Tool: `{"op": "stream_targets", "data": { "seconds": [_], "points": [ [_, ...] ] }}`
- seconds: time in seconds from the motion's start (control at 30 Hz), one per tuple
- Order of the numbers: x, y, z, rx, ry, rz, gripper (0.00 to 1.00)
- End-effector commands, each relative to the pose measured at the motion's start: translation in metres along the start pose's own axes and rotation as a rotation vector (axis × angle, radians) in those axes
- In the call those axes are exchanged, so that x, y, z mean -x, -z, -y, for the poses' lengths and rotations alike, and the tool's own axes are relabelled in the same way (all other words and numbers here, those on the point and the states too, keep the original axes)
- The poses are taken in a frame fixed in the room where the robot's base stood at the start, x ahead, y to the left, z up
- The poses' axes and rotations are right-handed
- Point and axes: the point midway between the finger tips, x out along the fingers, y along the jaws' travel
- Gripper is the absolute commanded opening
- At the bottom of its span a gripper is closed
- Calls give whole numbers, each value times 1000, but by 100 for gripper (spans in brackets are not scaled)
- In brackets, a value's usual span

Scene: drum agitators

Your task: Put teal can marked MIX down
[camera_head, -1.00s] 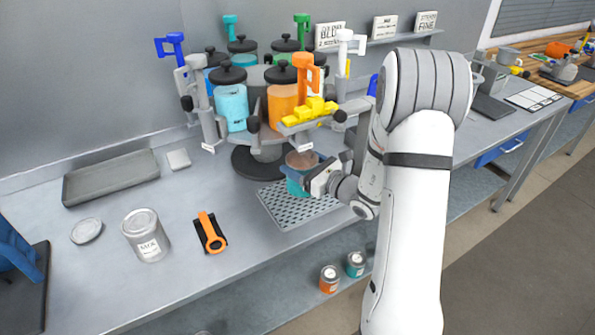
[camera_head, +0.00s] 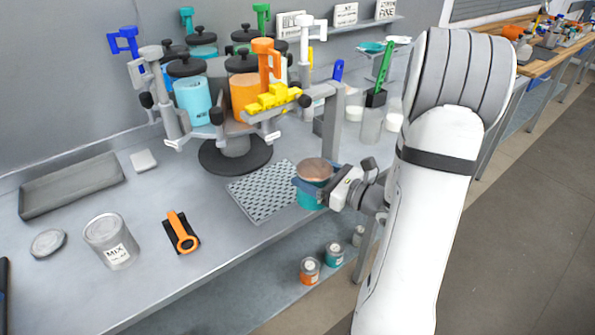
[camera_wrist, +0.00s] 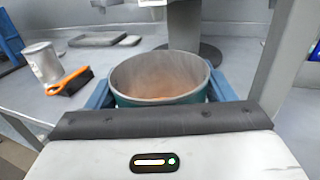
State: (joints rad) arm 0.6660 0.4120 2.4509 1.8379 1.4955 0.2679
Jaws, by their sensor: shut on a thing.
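The teal can (camera_head: 312,201) is upright and open at the top, with brownish contents. My gripper (camera_head: 311,187) is shut around its sides. In the head view the can appears at the right edge of the perforated grey mat (camera_head: 250,199), near the bench's front edge; whether it touches anything below is unclear. In the wrist view the can (camera_wrist: 165,98) sits between blue fingers, its lower part hidden. No marking on it is visible. A silver can (camera_head: 112,243) labelled MIX stands on the bench at left.
The agitator (camera_head: 235,155), with coloured jars, arms and yellow part, stands behind the mat. An orange-handled tool (camera_head: 182,232), a round lid (camera_head: 47,243) and a grey tray (camera_head: 72,185) lie left. Small cans (camera_head: 334,254) stand on the lower shelf. Bench between tool and mat is clear.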

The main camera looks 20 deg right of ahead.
Motion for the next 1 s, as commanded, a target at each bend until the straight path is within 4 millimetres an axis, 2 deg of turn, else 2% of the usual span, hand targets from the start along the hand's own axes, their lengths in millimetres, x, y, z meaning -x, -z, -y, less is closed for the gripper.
{"op": "stream_targets", "data": {
  "seconds": [0.1,0.4,1.0],
  "points": [
    [13,0,1,1,4,0,42],
    [35,0,1,0,2,1,42],
    [47,0,2,0,7,1,42]
  ]
}}
